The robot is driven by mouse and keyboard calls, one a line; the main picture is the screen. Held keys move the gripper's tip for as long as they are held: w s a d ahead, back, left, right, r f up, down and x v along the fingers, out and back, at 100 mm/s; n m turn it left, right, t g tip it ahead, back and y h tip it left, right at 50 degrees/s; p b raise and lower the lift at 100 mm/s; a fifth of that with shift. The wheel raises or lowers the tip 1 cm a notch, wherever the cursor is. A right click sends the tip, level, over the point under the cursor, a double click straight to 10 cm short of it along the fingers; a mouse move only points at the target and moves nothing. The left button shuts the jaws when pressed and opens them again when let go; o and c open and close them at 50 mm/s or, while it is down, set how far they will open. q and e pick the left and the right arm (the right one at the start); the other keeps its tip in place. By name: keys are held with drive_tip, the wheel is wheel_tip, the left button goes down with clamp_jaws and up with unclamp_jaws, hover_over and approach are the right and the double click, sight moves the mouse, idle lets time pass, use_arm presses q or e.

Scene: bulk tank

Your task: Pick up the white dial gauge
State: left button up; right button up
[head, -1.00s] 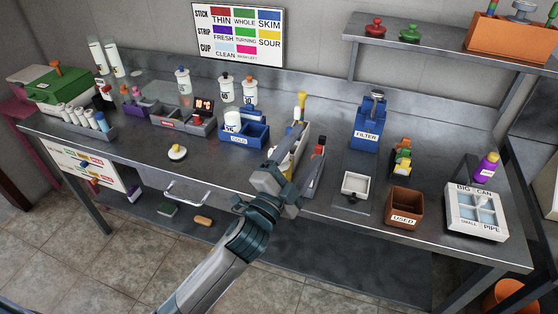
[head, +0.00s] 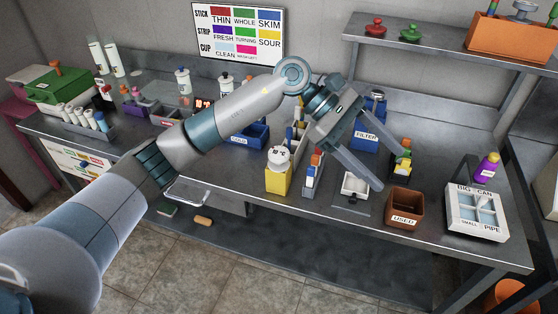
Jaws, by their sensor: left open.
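The white dial gauge (head: 279,157), round and pale with dark marks on its face, sits upright at the top of a yellow holder (head: 278,181) near the bench's front edge. My left gripper (head: 390,170) is open and empty. Its two fingers point down and to the right over the bench. It is well to the right of the gauge, above the small white tray, and apart from the gauge. My left forearm crosses the view and hides part of the bench to the left. My right gripper is not in view.
A narrow rack (head: 313,178) with coloured tops stands just right of the yellow holder. The blue FILTER box (head: 366,134), white tray (head: 355,186), brown USED bin (head: 404,207) and white sorting box (head: 477,212) are farther right. A shelf (head: 450,51) overhangs the back right.

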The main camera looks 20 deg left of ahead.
sight(280, 153)
use_arm(q)
drive_tip(key=w+a+r+y, duration=0.1)
drive_tip(key=w+a+y, duration=0.2)
drive_tip(key=a, duration=0.5)
drive_tip(key=w+a+r+m+t+y, duration=0.1)
drive_tip(key=w+a+r+y, duration=0.1)
drive_tip(key=a+y, duration=0.2)
drive_tip(key=w+a+r+t+y, duration=0.1)
drive_tip(key=w+a+y, duration=0.2)
drive_tip(key=a, duration=0.8)
drive_tip(key=shift+w+a+r+m+y, duration=0.35)
drive_tip(key=shift+m+y, duration=0.05)
drive_tip(key=shift+y, duration=0.3)
drive_tip(key=shift+f, duration=0.1)
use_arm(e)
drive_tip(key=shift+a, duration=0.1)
